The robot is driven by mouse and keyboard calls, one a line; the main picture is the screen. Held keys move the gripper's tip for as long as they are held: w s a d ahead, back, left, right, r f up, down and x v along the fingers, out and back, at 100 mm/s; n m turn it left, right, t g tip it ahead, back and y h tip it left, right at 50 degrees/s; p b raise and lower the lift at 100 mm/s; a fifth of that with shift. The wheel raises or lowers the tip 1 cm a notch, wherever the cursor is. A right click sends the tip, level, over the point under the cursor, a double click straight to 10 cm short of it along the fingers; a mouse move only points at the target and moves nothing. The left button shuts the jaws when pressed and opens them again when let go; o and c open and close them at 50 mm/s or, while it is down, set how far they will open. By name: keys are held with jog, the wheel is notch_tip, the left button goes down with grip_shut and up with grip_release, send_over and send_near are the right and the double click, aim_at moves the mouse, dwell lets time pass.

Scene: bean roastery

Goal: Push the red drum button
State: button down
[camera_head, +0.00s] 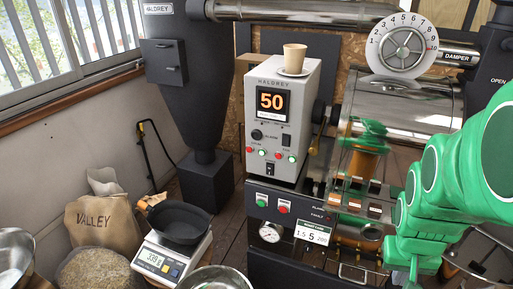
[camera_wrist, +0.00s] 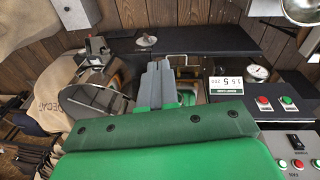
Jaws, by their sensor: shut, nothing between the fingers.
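A grey control box (camera_head: 283,110) stands on the black roaster front and carries a row of small red and green buttons. On the black panel below it sit a red button (camera_head: 283,209) and a green button (camera_head: 261,197). In the wrist view this red button (camera_wrist: 264,102) and green button (camera_wrist: 286,102) lie right of my gripper (camera_wrist: 160,66). The labels are too small to read, so I cannot tell which red button is the drum one. My gripper is shut and empty, apart from the buttons. In the head view the fingertips cannot be made out.
A cup (camera_head: 294,57) on a saucer stands on the control box. A price-like number card (camera_head: 312,229) and a gauge (camera_head: 270,232) are below the buttons. A scale (camera_head: 171,261) with a black pan (camera_head: 179,222) and a VALLEY sack (camera_head: 104,222) stand left.

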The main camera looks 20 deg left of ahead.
jog(key=w+a+f+n+t, duration=0.1)
jog(key=w+a+n+t, duration=0.3)
jog(key=w, duration=1.1)
jog(key=w+a+n+t+y, duration=0.1)
jog(key=w+a+n+t, duration=0.2)
jog(key=w+a+t, duration=0.6)
jog(key=n+g+y, duration=0.2)
jog(key=n+y, duration=0.9)
jog(key=y, duration=0.2)
send_near(249, 149)
jog(key=s+a, duration=0.6)
jog(key=shift+s+a+f, duration=0.15)
jog(key=shift+a+f, duration=0.05)
jog(key=shift+f, duration=0.15)
jog(key=w, duration=0.8)
jog(key=shift+w, duration=0.4)
jog(key=shift+w, duration=0.1)
jog(key=shift+w+d, duration=0.1)
jog(key=shift+w, duration=0.25)
